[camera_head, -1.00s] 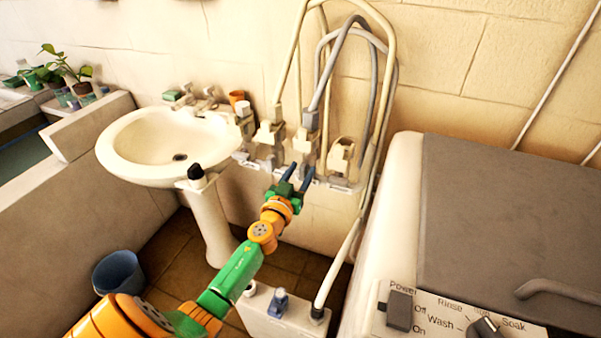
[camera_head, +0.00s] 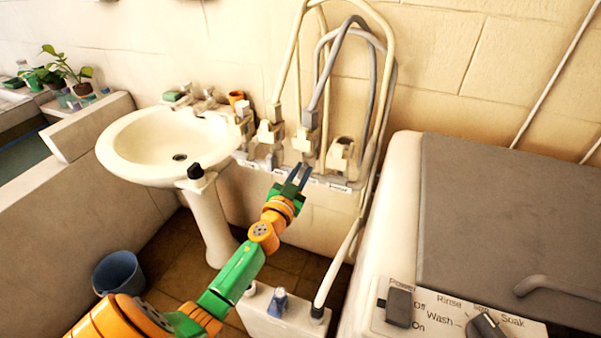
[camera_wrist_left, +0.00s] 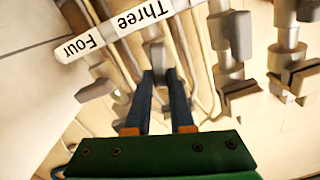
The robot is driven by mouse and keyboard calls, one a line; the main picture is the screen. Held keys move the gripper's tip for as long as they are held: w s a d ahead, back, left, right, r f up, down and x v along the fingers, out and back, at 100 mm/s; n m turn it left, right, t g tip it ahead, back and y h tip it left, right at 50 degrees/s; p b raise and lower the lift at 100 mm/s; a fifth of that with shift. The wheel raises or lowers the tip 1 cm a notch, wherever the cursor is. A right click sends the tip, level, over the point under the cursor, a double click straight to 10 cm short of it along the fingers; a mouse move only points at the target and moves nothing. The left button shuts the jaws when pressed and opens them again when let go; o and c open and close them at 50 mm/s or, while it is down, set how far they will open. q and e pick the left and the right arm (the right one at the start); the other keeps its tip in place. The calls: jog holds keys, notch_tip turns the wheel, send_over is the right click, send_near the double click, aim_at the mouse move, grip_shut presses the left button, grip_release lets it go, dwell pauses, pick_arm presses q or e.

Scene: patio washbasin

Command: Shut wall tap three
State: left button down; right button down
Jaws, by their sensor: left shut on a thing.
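Wall tap three (camera_head: 305,142) is in the row of taps on the wall to the right of the washbasin, with a grey hose fitting on it. My left gripper (camera_head: 299,172) reaches it from below, and its two blue fingers are shut on a part of the tap. In the left wrist view the fingertips (camera_wrist_left: 160,78) close around the lower part of a grey tap piece (camera_wrist_left: 153,52), under the label Three (camera_wrist_left: 142,17). The fingers partly hide the gripped part, and its exact turn is unclear. My right gripper is not in view.
Tap four (camera_head: 340,155) is close on the right; other taps (camera_head: 270,132) stand on the left. Looping hoses (camera_head: 388,80) rise above. The washbasin (camera_head: 150,150) is left, the washing machine (camera_head: 510,220) right, a blue bucket (camera_head: 118,272) on the floor.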

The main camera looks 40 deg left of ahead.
pick_arm(q)
jog(key=m, duration=0.3)
jog(key=shift+d+f+m, duration=0.2)
jog(key=shift+m, duration=0.1)
jog(key=m+b, duration=0.1)
jog(key=m, duration=0.2)
jog(key=shift+d+f+m, duration=0.1)
jog(key=shift+d+m, duration=0.05)
jog(key=shift+m, duration=0.15)
jog(key=m, duration=0.3)
jog(key=shift+w+f+m+b, duration=0.1)
jog(key=shift+f+m+b, duration=0.05)
jog(key=shift+m+b, duration=0.15)
jog(key=shift+d+f+m, duration=0.1)
jog(key=shift+f+m, duration=0.05)
jog(key=shift+m, duration=1.75)
jog(key=c, duration=1)
grip_release()
jog(key=shift+o, duration=1.1)
jog(key=shift+w+f, duration=0.1)
